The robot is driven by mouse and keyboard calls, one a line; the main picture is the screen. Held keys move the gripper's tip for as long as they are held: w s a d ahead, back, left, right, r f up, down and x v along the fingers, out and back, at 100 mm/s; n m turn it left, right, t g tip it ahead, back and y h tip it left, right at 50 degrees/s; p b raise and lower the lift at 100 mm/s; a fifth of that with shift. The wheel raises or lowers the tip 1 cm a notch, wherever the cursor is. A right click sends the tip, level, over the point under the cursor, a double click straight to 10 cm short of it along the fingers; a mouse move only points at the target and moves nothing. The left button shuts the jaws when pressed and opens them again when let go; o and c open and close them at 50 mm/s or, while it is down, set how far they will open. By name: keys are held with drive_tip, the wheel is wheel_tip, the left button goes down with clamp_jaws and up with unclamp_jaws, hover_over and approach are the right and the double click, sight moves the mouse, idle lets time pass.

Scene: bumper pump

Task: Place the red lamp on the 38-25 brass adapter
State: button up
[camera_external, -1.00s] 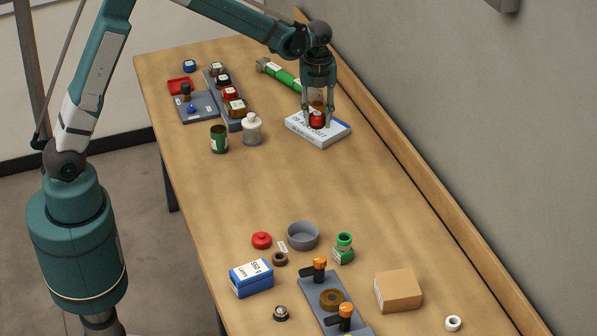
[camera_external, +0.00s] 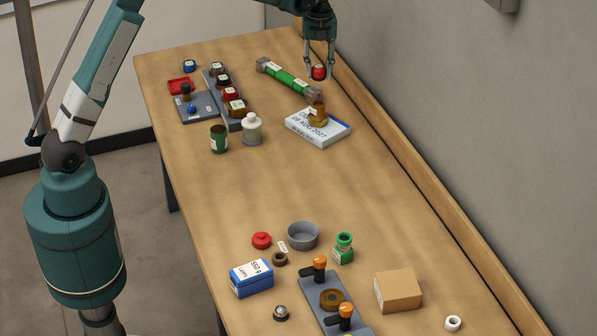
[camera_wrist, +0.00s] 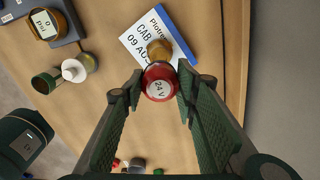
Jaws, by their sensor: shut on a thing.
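The red lamp (camera_external: 319,72), a red ball-like piece, is held between the fingertips of my gripper (camera_external: 319,74), up in the air near the back of the table. In the wrist view the lamp (camera_wrist: 159,82) faces me with a "24 V" label, between the two fingers of my gripper (camera_wrist: 158,88). A brass-brown stepped piece (camera_external: 318,115) stands on a white and blue box (camera_external: 303,130). It also shows just beyond the lamp in the wrist view (camera_wrist: 160,50). No size mark is readable on it, so I cannot tell whether it is the 38-25 adapter.
A grey rack (camera_external: 222,98) with several coloured pieces, a green can (camera_external: 219,140) and a white-topped bottle (camera_external: 252,130) stand to the left. The middle of the table is clear.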

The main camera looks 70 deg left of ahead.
hover_over(318, 104)
drive_tip(key=shift+w+f, duration=0.1)
drive_tip(key=shift+f, duration=3.05)
drive_tip(key=shift+f, duration=0.1)
drive_tip(key=shift+f+p, duration=0.3)
drive_tip(key=shift+f, duration=1.5)
drive_tip(key=shift+f, duration=0.15)
drive_tip(key=o, duration=0.9)
drive_tip(key=shift+r, duration=0.2)
